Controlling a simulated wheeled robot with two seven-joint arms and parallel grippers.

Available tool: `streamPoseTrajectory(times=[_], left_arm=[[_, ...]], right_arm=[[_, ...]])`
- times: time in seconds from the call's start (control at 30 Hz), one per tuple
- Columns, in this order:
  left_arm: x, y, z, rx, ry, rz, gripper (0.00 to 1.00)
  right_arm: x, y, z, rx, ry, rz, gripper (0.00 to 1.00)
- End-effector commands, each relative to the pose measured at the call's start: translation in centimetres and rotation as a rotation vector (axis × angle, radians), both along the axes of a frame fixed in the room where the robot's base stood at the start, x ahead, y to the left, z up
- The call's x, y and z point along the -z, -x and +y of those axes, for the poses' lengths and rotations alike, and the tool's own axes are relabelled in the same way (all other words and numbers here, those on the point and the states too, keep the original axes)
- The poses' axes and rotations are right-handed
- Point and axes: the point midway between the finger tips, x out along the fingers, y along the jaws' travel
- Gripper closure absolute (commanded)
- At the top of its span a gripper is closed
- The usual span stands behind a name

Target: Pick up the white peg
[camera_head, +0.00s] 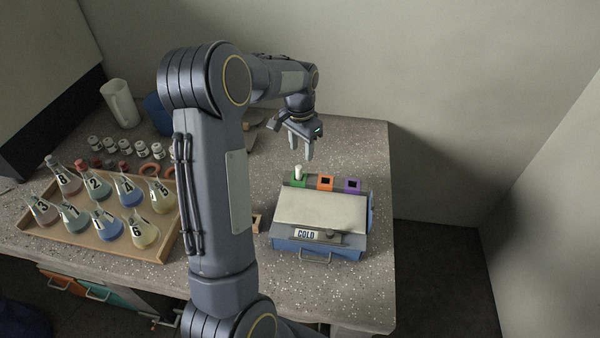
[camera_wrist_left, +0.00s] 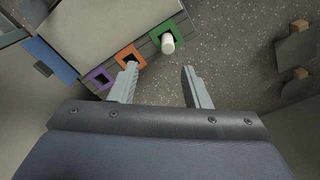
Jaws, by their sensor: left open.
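The white peg (camera_head: 298,172) stands upright in the green-framed socket (camera_head: 299,182) at the back left of the cold box. In the left wrist view the white peg (camera_wrist_left: 168,43) shows end-on in the green socket (camera_wrist_left: 176,33), beyond the gap between the fingers. My left gripper (camera_head: 302,152) is open and empty, above and behind the peg, with its fingers pointing down. In the left wrist view my left gripper (camera_wrist_left: 158,70) has its fingers spread apart. My right gripper is not in view.
The box, labelled COLD (camera_head: 318,208), also has orange (camera_head: 325,183) and purple (camera_head: 352,186) sockets, which look empty. A wooden tray (camera_head: 150,254) of numbered flasks stands at the left. A white jug (camera_head: 119,103) stands behind it. The bench right of the box is narrow.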

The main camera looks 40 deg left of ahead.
Motion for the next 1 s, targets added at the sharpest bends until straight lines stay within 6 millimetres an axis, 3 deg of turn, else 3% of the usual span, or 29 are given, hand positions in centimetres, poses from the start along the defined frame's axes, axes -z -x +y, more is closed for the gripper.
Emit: streamPoseTrajectory(times=[0.2, 0.7, 1.0], left_arm=[[2.4, -0.9, 1.0, 0.021, -0.019, 0.031, 0.57], [8.7, -0.2, 1.0, 0.02, -0.018, 0.029, 0.57], [9.2, -0.3, 1.0, 0.019, -0.019, 0.026, 0.57]], right_arm=[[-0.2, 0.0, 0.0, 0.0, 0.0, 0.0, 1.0], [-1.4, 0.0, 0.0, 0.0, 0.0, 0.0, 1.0], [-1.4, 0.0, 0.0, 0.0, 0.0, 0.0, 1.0]])
